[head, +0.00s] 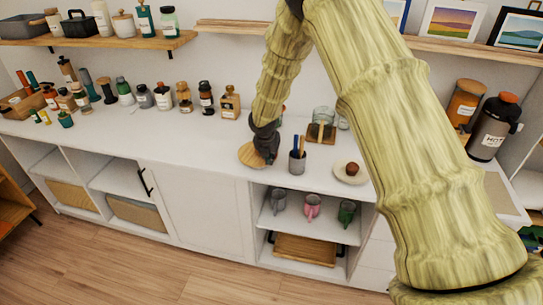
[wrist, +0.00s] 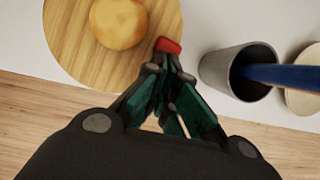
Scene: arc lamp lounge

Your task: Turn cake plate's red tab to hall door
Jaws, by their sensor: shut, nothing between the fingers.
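The cake plate (wrist: 75,50) is a round wooden board on the white counter, with a round golden cake (wrist: 118,22) on it. Its red tab (wrist: 168,45) is at the rim, on the plate's right side in the wrist view. My gripper (wrist: 165,68) is shut and empty, its tips right by the red tab; I cannot tell if they touch it. In the head view the plate (head: 248,156) is partly hidden behind my gripper (head: 268,157), and the tab and cake are hidden. No hall door shows in either view.
A grey cup (wrist: 216,72) holding pens stands close to the right of the plate. A pale saucer (head: 342,178) with a brown ball is further right. Bottles and jars line the counter's back. The counter's front edge is near, with open shelves of mugs (head: 312,207) below.

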